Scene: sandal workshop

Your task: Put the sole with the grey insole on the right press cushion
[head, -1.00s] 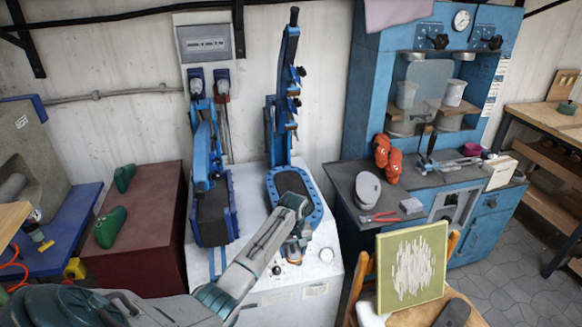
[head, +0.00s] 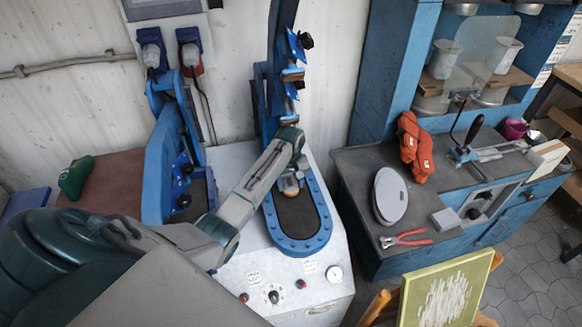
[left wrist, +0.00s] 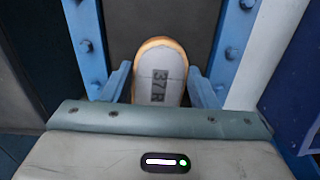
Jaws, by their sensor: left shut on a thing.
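My left gripper (head: 290,182) is over the far part of the right press cushion (head: 298,217), a dark pad inside a blue bolted rim. In the left wrist view its blue fingers (left wrist: 159,88) are shut on the sole with the grey insole (left wrist: 160,72). That insole is marked 37 R and has a tan edge. Dark cushion surface and blue bolted rails show around it. Whether the sole touches the cushion cannot be told. In the head view the sole is mostly hidden by my gripper. My right gripper is not in view.
The right press's blue upright (head: 280,60) stands close behind my gripper. The left press (head: 165,165) is beside my arm. On the right bench are a grey oval piece (head: 390,195), red pliers (head: 406,240) and orange gloves (head: 414,145).

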